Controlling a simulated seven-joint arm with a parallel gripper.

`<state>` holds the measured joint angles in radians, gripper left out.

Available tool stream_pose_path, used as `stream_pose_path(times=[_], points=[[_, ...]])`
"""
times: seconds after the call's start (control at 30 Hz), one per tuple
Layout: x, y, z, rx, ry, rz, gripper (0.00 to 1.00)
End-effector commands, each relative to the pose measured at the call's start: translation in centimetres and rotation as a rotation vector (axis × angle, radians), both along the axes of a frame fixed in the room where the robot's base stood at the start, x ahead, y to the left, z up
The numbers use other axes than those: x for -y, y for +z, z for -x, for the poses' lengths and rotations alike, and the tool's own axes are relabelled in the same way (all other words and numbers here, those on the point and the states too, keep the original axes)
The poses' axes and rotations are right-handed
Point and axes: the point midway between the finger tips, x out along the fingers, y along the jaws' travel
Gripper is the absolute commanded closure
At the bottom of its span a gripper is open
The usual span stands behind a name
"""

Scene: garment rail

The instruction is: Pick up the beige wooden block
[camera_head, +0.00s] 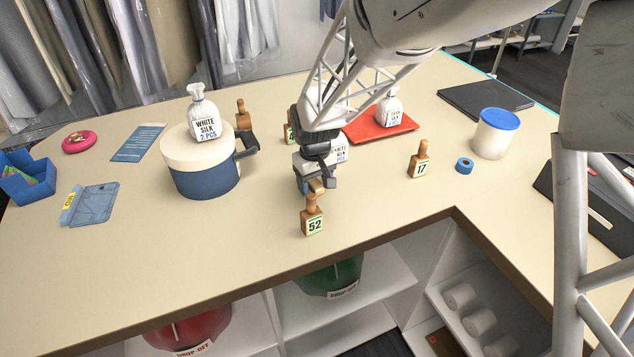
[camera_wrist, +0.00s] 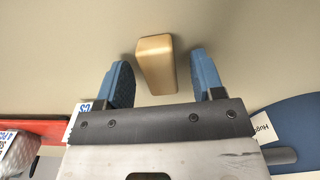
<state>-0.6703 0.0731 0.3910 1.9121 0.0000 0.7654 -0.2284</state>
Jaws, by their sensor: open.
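The beige wooden block (camera_wrist: 156,62) lies on the counter in the wrist view, with rounded edges. It is between my two blue fingertips, with a gap on each side, and reaches a little beyond them. My gripper (camera_wrist: 160,82) is open and empty. In the head view my gripper (camera_head: 317,176) is low over the middle of the counter. A small tan piece of the block (camera_head: 316,186) shows there beneath the fingers; the rest is hidden.
A wooden peg marked 52 (camera_head: 312,216) stands just in front of my gripper. A white and blue canister (camera_head: 203,172) with a white bag (camera_head: 207,113) on top stands left. A red tray (camera_head: 382,129) lies behind right. A peg marked 17 (camera_head: 419,162) stands right.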

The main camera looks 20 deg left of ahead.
Motion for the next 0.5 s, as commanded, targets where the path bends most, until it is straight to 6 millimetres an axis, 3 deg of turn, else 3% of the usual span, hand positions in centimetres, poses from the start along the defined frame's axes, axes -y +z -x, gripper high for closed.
stream_pose_path(times=[0.4, 0.5], points=[[0.0, 0.01, 0.0, 0.0, 0.0, 0.0, 0.38], [0.0, 0.01, 0.0, 0.0, 0.0, 0.0, 0.54]])
